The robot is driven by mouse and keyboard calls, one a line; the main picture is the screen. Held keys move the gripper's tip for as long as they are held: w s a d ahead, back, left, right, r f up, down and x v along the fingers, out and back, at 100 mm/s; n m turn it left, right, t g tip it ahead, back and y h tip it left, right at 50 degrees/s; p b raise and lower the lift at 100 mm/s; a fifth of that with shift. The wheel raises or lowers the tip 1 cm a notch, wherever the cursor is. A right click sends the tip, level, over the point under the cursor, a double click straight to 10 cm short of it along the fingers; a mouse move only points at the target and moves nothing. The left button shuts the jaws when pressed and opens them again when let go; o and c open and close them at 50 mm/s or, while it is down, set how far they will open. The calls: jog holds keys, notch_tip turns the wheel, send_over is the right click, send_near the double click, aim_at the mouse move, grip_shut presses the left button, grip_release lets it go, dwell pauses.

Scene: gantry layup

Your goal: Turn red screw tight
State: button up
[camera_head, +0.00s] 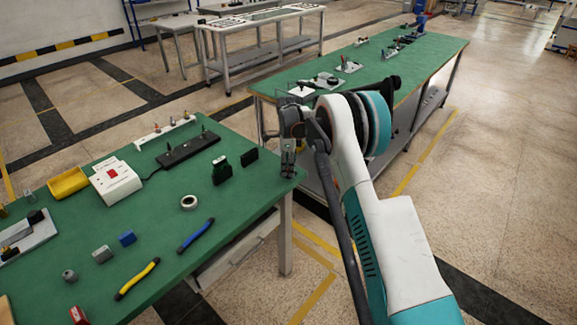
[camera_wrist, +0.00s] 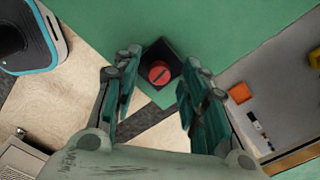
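The red screw (camera_wrist: 159,72) shows in the wrist view as a round red head with a dark slot across it. It sits on a dark square block (camera_wrist: 157,51) near a corner of the green table (camera_wrist: 98,22). My gripper (camera_wrist: 155,93) is open, with its fingers apart on either side below the screw in the picture and nothing between them. In the head view my gripper (camera_head: 288,165) points down over the right back corner of the near green table. The red screw cannot be made out there; my gripper seems to hide it.
A second green bench (camera_head: 430,53) stands beyond my arm.

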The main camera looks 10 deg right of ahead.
notch_tip(320, 180, up, 12)
dwell(0.5)
jog(key=s+r+n+t, duration=0.3)
jog(key=s+r+n, duration=0.7)
jog(key=s+r, duration=1.05)
jog(key=s+f+n+t, duration=0.2)
jog(key=s+n, duration=0.4)
jog(key=s, duration=0.7)
jog(key=s+f+n+t, duration=0.2)
jog(key=s+f+n, duration=0.2)
jog(key=s, duration=1)
jog(key=shift+n, duration=0.9)
